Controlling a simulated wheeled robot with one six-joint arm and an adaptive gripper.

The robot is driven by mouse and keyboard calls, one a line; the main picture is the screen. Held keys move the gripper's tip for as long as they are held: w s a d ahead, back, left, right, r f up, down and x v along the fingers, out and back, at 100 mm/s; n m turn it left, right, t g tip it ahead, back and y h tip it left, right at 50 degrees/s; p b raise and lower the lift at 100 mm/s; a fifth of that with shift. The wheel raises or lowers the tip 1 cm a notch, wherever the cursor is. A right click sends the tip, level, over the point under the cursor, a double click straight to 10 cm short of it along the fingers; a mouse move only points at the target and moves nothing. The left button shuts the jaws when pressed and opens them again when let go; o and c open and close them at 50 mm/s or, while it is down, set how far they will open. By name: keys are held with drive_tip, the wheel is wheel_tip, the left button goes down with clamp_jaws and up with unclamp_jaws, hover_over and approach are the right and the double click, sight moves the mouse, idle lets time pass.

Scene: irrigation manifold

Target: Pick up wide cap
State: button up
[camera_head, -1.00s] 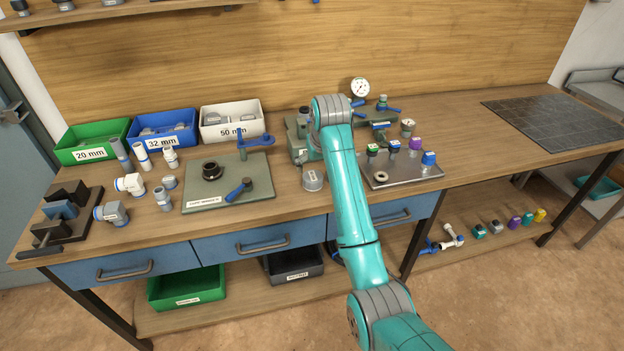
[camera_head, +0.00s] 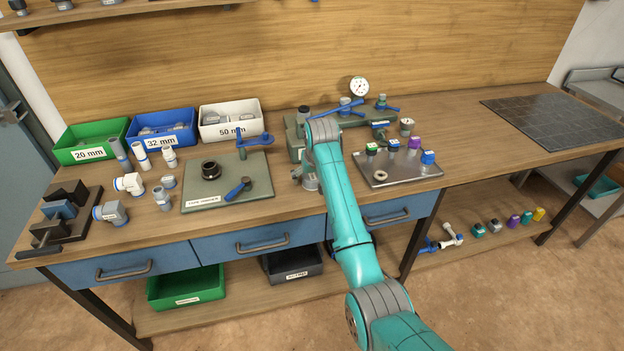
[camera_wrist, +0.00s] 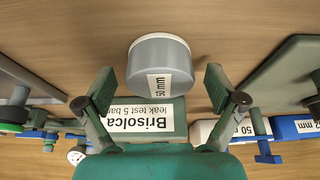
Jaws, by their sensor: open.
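The wide cap is a short grey cylinder (camera_wrist: 160,62) with a pale rim and a white "50 mm" label. It stands on the wooden bench, in the upper middle of the wrist view. In the head view the cap (camera_head: 311,183) is partly hidden by my wrist, in front of the green manifold block (camera_head: 293,140). My gripper (camera_wrist: 159,80) is open, with one finger to each side of the cap in the wrist view. I see no clear contact between the fingers and the cap.
A green board (camera_head: 258,194) with a black ring and a blue-handled tool lies to the left. A metal tray (camera_head: 408,174) with small coloured caps lies to the right. The manifold's "Brisolca" label (camera_wrist: 150,118) shows close by. Size bins (camera_head: 232,133) stand at the back left.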

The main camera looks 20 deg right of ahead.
drive_tip(key=c, duration=1.2)
drive_tip(key=shift+c, duration=0.2)
